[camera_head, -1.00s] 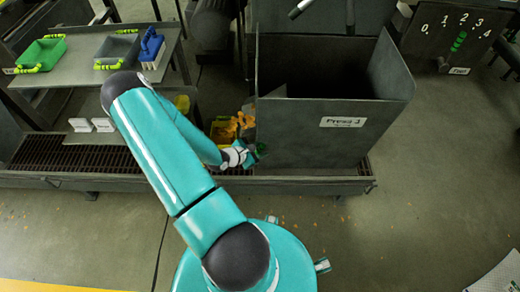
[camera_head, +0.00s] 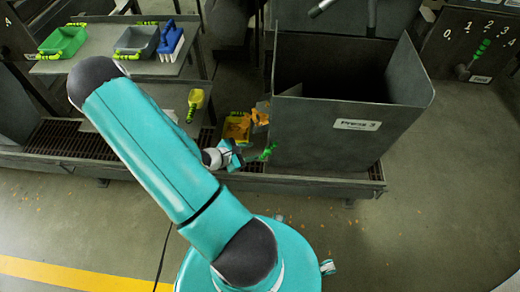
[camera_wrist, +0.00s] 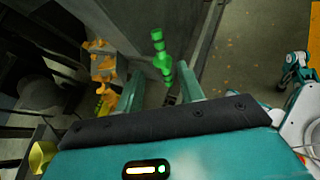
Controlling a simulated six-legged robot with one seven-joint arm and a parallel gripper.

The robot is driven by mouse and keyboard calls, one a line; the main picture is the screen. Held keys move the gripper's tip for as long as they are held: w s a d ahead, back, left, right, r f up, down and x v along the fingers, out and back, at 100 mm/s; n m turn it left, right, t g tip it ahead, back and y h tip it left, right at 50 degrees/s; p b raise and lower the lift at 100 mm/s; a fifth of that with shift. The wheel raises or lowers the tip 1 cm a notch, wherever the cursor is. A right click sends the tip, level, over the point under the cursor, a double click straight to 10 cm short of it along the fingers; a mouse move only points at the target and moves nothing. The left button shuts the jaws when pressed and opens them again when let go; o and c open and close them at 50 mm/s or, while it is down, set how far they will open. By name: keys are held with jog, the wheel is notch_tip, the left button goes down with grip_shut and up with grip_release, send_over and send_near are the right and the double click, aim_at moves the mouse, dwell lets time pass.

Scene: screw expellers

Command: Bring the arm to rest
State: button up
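My teal arm reaches forward from my body in the head view, and my gripper (camera_head: 250,157) is low beside the left wall of the press bin (camera_head: 335,130). In the wrist view the two fingers of my gripper (camera_wrist: 160,73) stand apart. A green ringed handle (camera_wrist: 160,52) shows between and beyond the fingertips, with visible gaps on both sides. The same green handle shows in the head view (camera_head: 267,153) at the bin's front left corner. I see nothing held.
An orange-filled tray (camera_head: 236,127) sits left of the bin. A yellow scoop (camera_head: 195,102) lies on the lower shelf. A green tray (camera_head: 63,41), a grey tray (camera_head: 136,41) and a blue brush (camera_head: 171,40) are on the upper shelf. The floor (camera_head: 420,220) at right is open.

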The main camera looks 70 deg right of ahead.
jog(key=shift+v, duration=0.9)
jog(key=w+a+r+m+t+y, duration=0.2)
jog(key=w+a+r+m, duration=0.1)
jog(key=w+a+r, duration=0.5)
jog(key=w+a+r+m+t+y, duration=0.25)
jog(key=w+a+r, duration=0.35)
jog(key=r, duration=0.5)
jog(key=s+a+r+m+t+y, duration=0.1)
jog(key=a+r+t+y, duration=0.4)
jog(key=a+r, duration=1.4)
jog(key=a+t, duration=0.3)
jog(key=a, duration=0.1)
jog(key=shift+s+t, duration=0.2)
jog(key=shift+t, duration=0.15)
jog(key=shift+d+m, duration=0.15)
jog(key=shift+m, duration=0.2)
